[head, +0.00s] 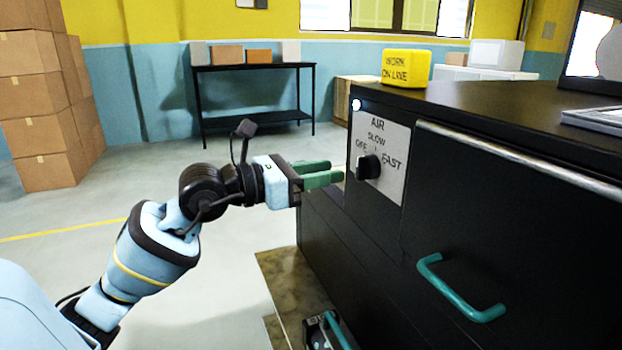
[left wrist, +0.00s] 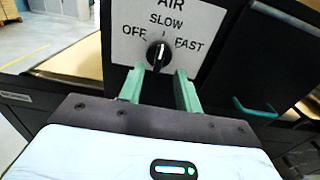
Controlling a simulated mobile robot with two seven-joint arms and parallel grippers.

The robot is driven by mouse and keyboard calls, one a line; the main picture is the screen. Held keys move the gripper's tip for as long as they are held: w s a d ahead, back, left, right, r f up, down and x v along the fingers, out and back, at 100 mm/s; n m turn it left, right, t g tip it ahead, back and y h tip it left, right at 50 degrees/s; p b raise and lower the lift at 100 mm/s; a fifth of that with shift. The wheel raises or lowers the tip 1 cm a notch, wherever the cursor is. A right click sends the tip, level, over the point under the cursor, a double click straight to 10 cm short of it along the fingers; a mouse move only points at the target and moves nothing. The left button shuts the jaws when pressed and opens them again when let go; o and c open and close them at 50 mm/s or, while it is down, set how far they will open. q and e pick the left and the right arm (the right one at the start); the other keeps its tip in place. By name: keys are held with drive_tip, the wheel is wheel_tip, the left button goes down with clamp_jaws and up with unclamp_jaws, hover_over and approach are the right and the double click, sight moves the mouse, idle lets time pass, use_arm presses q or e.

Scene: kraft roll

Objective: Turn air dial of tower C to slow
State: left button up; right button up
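The black air dial (head: 368,166) sits on a white plate (head: 392,185) on the side of a black cabinet. The plate reads AIR, with OFF, SLOW and FAST around the dial. In the left wrist view the dial (left wrist: 158,56) has a white line running nearly upright, tilted slightly right at the top; its exact setting is hard to tell. My left gripper (head: 336,170) has green fingers, open and empty, just short of the dial. In the left wrist view the fingers (left wrist: 158,78) are apart, below and either side of the dial. My right gripper is not in view.
A teal handle (head: 460,290) sticks out of the cabinet front, right of the dial. A yellow WORK ON LINE block (head: 406,68) and a laptop (head: 595,118) stand on the cabinet top. Stacked cartons (head: 42,110) and a black shelf (head: 255,100) stand behind, with open floor between.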

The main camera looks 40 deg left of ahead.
use_arm(q)
drive_tip(key=shift+v, duration=1.25)
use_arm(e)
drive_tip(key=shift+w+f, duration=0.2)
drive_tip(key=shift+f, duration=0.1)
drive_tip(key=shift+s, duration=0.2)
